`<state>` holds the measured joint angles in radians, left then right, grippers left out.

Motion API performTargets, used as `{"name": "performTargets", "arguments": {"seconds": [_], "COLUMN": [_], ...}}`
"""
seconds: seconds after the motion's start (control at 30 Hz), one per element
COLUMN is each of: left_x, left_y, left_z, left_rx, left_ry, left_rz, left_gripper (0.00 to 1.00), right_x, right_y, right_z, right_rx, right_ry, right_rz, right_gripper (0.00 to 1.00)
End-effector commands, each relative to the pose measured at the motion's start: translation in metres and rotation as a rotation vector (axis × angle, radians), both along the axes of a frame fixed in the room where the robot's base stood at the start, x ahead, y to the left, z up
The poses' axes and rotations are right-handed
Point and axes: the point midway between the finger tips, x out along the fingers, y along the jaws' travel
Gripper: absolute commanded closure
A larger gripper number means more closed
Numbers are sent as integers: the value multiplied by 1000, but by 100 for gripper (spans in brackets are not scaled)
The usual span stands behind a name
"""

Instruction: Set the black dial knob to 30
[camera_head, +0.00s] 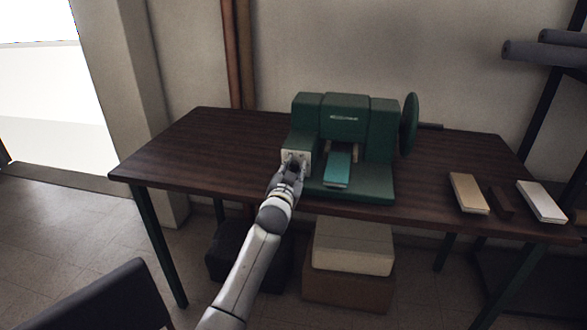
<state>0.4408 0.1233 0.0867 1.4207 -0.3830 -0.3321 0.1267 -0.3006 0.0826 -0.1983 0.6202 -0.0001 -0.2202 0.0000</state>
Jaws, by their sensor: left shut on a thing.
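A dark green machine (345,120) stands on the table. A pale dial panel (302,157) is on its front left side. My left gripper (294,165) reaches up from below to this panel and is shut on the black dial knob. The gripper covers the knob, and the dial's marks are too small to read. My right gripper is out of view.
A teal lever or tray (338,168) sticks out at the machine's front, just right of my gripper. A green wheel (409,124) is on its right side. Tan, brown and white blocks lie at the table's right. The dark table (190,160) is clear on the left.

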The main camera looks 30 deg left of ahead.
Motion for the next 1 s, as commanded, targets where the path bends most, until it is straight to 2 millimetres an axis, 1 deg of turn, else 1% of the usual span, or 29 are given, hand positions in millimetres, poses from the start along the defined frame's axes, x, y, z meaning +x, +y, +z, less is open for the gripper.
{"name": "performTargets", "arguments": {"seconds": [0.2,0.6,0.8,1.0], "left_x": [0,0,0,0], "left_y": [0,-1,-1,-1], "left_z": [1,-1,-1,-1], "left_rx": [186,548,691,792], "left_ry": [50,143,181,207], "left_rz": [-1,0,-1,-1], "left_gripper": [97,97,97,97], "right_x": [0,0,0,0], "right_y": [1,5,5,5], "right_z": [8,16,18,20], "right_rx": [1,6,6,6], "right_ry": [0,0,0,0], "right_rz": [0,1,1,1], "right_gripper": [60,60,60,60]}}
